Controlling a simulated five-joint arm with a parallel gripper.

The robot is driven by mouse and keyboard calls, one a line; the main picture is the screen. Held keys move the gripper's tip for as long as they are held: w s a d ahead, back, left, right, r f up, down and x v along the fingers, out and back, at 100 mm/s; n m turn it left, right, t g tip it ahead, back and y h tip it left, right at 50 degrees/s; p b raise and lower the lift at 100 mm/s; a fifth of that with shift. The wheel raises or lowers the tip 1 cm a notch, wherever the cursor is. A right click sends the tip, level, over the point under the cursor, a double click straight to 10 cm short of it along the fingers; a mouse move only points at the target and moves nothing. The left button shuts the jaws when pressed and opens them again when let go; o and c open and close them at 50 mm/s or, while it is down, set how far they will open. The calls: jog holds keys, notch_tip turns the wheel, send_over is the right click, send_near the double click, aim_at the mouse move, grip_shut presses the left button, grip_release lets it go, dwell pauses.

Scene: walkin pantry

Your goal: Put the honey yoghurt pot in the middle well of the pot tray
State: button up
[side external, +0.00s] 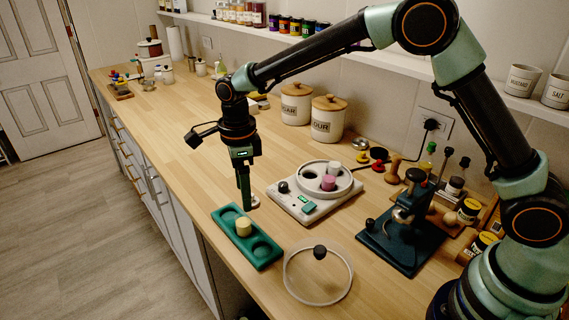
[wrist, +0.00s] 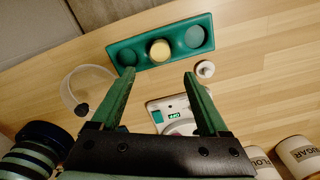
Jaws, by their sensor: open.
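The honey yoghurt pot (side external: 243,227) is a small pale-yellow cylinder standing upright in the middle well of the green pot tray (side external: 259,264). In the wrist view the yellow pot (wrist: 160,50) shows from above, inside the middle well of the tray (wrist: 178,44). The wells on either side of it are empty. My gripper (side external: 246,203) points down above the counter, just behind the tray and apart from the pot. In the wrist view its two green fingers (wrist: 159,75) are spread wide with nothing between them.
A white yoghurt maker (side external: 290,201) holding pink and white pots stands behind. A clear round lid (side external: 318,303) lies right of the tray, and a dark press stand (side external: 400,252) is further right. Canisters (side external: 327,122) line the wall.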

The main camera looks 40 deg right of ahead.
jog(key=s+d+r+n+t, duration=0.1)
jog(key=s+d+r+n, duration=0.2)
jog(key=d+r+n, duration=0.3)
jog(key=s+d+r+n+t, duration=0.2)
jog(key=s+d+r+n, duration=0.2)
jog(key=r, duration=0.3)
jog(key=s+d+n+t, duration=0.2)
jog(key=s+d+n, duration=0.5)
jog(key=s+n, duration=0.3)
jog(key=shift+s+d+r+n+t, duration=0.15)
jog(key=shift+s+r+n+t, duration=0.2)
jog(key=shift+n, duration=0.85)
